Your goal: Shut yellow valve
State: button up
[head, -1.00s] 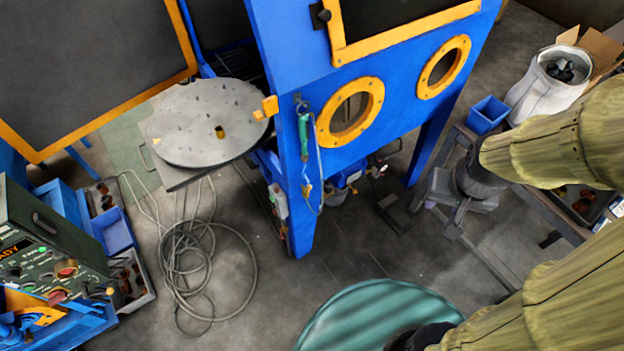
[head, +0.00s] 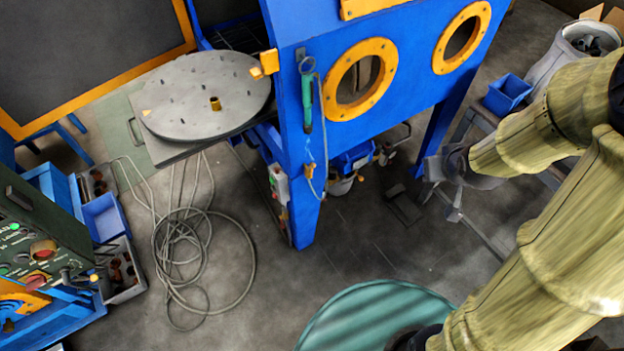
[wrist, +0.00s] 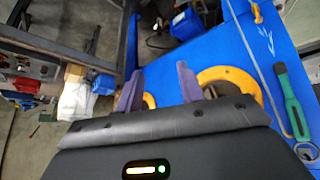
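A small yellow part that looks like the yellow valve (head: 309,171) sits on the hose line at the blue cabinet's front leg, below the green tool. In the wrist view a small yellow piece (wrist: 257,13) shows at the top, on the same blue leg. My gripper (head: 442,190) is in front of the cabinet, well to the right of this part and apart from it. In the wrist view my gripper (wrist: 159,68) has its two purple-grey fingers spread, with nothing between them. The valve's handle position is too small to tell.
The blue cabinet (head: 300,110) has two yellow-ringed ports. A green tool (head: 306,97) hangs on its corner. A round grey turntable (head: 205,95) stands left. A coiled hose (head: 185,245) lies on the floor. A teal drum (head: 375,312) stands in front. Floor before the leg is clear.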

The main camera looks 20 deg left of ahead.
aim_at(312, 168)
jog(key=a+f+n+y+b, duration=0.2)
jog(key=a+f+y+b, duration=0.3)
jog(key=f+b, duration=0.4)
jog(key=w+a+f+n+t+y+b, duration=0.1)
jog(key=a+f+n+y+b, duration=0.2)
jog(key=a+f+y+b, duration=0.2)
jog(key=w+a+f+n+t+y+b, duration=0.1)
jog(key=a+f+y+b, duration=0.4)
jog(key=f+b, duration=0.7)
jog(key=shift+a+f+n+b, duration=0.3)
jog(key=shift+a+n+b, duration=0.55)
jog(key=shift+b, duration=0.3)
jog(key=shift+a, duration=0.15)
jog(key=b+x, duration=0.1)
jog(key=x, duration=1.6)
jog(key=shift+w+a+f+b, duration=0.1)
jog(key=shift+w+b, duration=0.05)
jog(key=shift+b, duration=0.2)
grip_shut()
